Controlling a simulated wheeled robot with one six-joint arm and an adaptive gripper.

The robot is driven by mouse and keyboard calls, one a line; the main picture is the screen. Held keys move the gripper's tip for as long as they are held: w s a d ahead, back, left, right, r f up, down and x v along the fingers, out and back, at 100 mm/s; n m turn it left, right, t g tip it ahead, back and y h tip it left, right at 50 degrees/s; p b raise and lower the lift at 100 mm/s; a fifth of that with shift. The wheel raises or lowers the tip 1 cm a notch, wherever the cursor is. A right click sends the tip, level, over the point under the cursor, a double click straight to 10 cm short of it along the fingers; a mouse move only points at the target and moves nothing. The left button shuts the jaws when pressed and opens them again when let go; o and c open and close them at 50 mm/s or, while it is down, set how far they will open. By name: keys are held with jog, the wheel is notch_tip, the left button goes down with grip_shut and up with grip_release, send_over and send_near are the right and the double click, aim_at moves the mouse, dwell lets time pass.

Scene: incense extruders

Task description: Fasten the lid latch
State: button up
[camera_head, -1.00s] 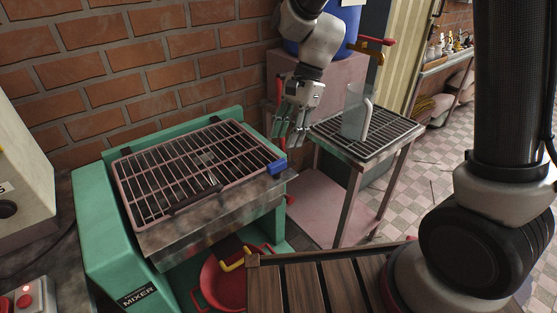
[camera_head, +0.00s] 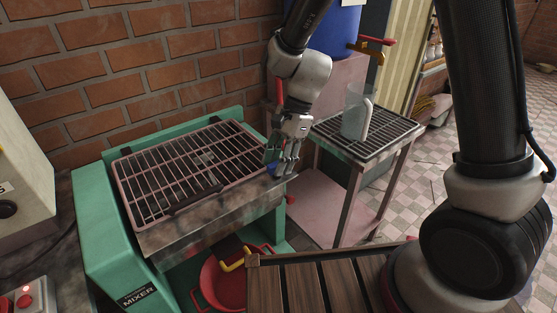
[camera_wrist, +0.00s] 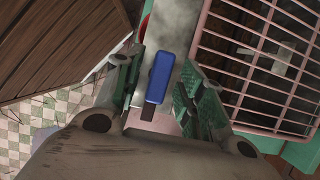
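The lid is a pink-framed wire grate (camera_head: 190,165) lying flat over the green mixer (camera_head: 95,215). The lid latch is a blue block at the lid's right edge. In the head view my gripper (camera_head: 284,164) mostly hides it. In the wrist view the blue latch (camera_wrist: 160,77) shows between my two fingers (camera_wrist: 158,95), with a visible gap on each side. My gripper is open and points down at the latch. A dark strip shows at the latch's lower end. I cannot tell if the fingertips touch it.
A wooden slatted surface (camera_head: 320,283) stands in front on the right, and a red pot (camera_head: 222,285) sits below the mixer. A rack table (camera_head: 370,133) holding a clear jug (camera_head: 355,112) stands to the right. A brick wall (camera_head: 130,60) is close behind the mixer.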

grip_shut()
jog(key=shift+n, duration=0.4)
jog(key=n+g+h, duration=0.1)
jog(key=n, duration=0.2)
jog(key=shift+w+a+n, duration=0.1)
jog(key=shift+n, duration=0.3)
jog(key=n+h, duration=0.1)
jog(key=n, duration=0.1)
jog(key=n+g, duration=0.1)
jog(key=n, duration=0.1)
jog(key=shift+a+n+h, duration=0.1)
jog(key=shift+n+h, duration=0.2)
jog(key=shift+h, duration=0.1)
jog(key=n+h, duration=0.1)
jog(key=n, duration=0.3)
jog(key=shift+a+h, duration=0.1)
jog(key=shift+h, duration=0.3)
jog(key=n+h, duration=0.1)
jog(key=n, duration=0.3)
jog(key=shift+a+n+t, duration=0.1)
jog(key=shift+n+t, duration=0.2)
jog(key=shift+h, duration=0.3)
